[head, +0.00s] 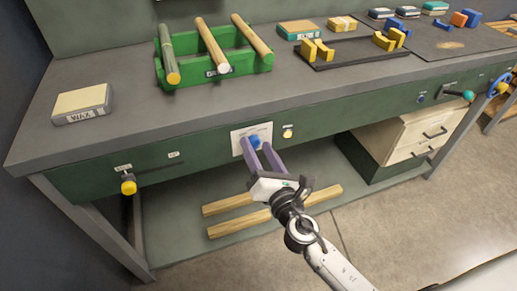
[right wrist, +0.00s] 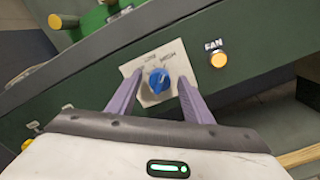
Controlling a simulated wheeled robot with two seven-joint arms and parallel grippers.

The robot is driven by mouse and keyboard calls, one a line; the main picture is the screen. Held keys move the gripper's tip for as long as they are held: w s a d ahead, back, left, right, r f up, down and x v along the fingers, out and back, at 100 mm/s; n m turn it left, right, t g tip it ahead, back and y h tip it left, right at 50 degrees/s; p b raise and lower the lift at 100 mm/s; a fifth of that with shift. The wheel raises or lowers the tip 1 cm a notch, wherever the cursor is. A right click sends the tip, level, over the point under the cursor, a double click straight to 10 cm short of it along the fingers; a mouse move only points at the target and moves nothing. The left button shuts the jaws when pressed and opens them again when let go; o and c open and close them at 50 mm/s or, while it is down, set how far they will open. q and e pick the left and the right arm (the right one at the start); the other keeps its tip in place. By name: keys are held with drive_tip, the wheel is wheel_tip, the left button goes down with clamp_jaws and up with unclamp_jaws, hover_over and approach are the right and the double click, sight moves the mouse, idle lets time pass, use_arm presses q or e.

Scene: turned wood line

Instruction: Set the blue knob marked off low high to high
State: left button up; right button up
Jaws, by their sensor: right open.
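The blue knob (head: 255,141) sits on a pale plate (head: 240,137) on the bench's green front panel. In the right wrist view the knob (right wrist: 159,81) shows clearly on its plate (right wrist: 144,97), with "LOW" and "HIGH" lettered above it and another word at the left. Its exact setting is hard to read. My right gripper (head: 262,154) is in front of the plate with its purple fingers spread. In the right wrist view the fingers (right wrist: 158,96) stand on either side of the knob and look clear of it. My left gripper is not in view.
A yellow button (right wrist: 219,60) labelled FAN is just right of the plate. A yellow knob (head: 128,187) sticks out at the panel's left. A green rack (head: 220,66) with wooden rods stands on the bench top. Wooden bars (head: 240,228) lie on the shelf below.

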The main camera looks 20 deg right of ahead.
drive_tip(key=s+b, duration=0.1)
drive_tip(key=s, duration=0.9)
drive_tip(key=shift+s+d+b, duration=0.15)
drive_tip(key=shift+b, duration=0.25)
